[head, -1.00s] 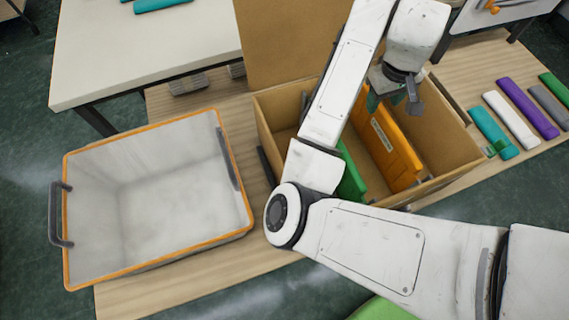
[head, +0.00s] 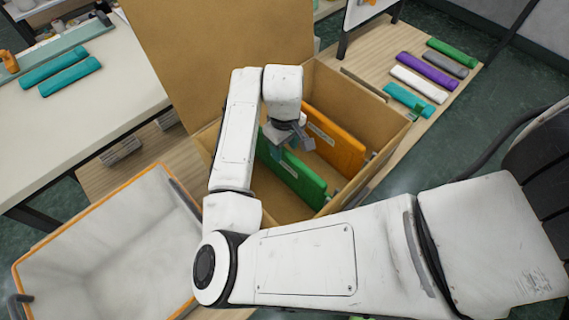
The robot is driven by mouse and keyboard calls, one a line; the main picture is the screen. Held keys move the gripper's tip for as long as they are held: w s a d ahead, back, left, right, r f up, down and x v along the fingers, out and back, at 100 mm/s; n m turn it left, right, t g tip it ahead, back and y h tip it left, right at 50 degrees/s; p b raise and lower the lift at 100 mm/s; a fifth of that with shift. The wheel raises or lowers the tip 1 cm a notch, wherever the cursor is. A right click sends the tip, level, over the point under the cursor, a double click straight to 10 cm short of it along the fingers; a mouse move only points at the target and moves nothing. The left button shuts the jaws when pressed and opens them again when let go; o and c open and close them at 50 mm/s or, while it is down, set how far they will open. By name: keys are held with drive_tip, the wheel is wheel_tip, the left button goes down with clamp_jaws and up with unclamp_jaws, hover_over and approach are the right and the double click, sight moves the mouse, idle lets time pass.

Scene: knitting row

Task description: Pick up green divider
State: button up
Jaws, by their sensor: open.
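The green divider (head: 298,178) is a flat panel with a pale label, standing on edge inside the open cardboard box (head: 377,103). The orange divider (head: 340,143) stands upright to its right, roughly parallel. My gripper (head: 290,148) is open, over the box near the far end of the green divider. Its fingers overlap the top edge of that divider in the picture; I cannot tell whether they touch or straddle it. My arm hides the left part of the box.
A grey bin with an orange rim (head: 85,212) stands at lower left. Teal rolls (head: 70,78) lie on the white table. Right of the box, several coloured rolls (head: 427,77) lie on the wooden surface. The box's raised flap (head: 215,50) stands behind it.

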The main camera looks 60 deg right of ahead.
sight(285, 167)
drive_tip(key=shift+f, duration=1.2)
drive_tip(key=shift+c, duration=0.5)
clamp_jaws()
